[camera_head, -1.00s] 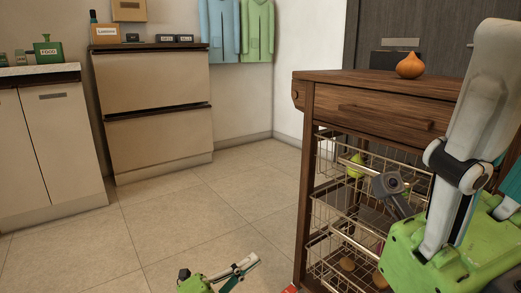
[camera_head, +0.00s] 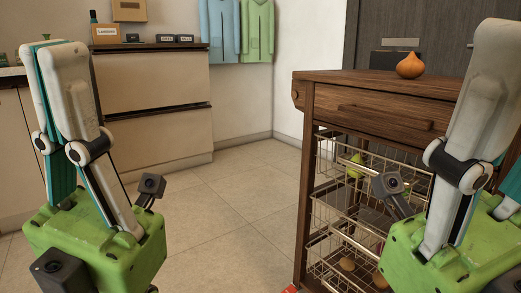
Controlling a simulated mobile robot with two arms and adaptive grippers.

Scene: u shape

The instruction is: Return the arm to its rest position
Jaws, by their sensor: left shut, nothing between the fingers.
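My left gripper (camera_head: 56,52) stands at the left of the head view, pointing upward. Its two white and teal fingers lie close together above its green body, shut with nothing between them. A small dark camera sits on its right side. My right gripper (camera_head: 496,60) also points upward at the right edge, in front of the wooden cart. Its second finger is mostly cut off or hidden, so its opening does not show.
A wooden cart (camera_head: 365,105) with wire baskets (camera_head: 335,215) stands at the right, an orange onion-like object (camera_head: 410,66) on its top. A drawer cabinet (camera_head: 150,80) stands behind my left gripper. The tiled floor (camera_head: 225,215) between is clear.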

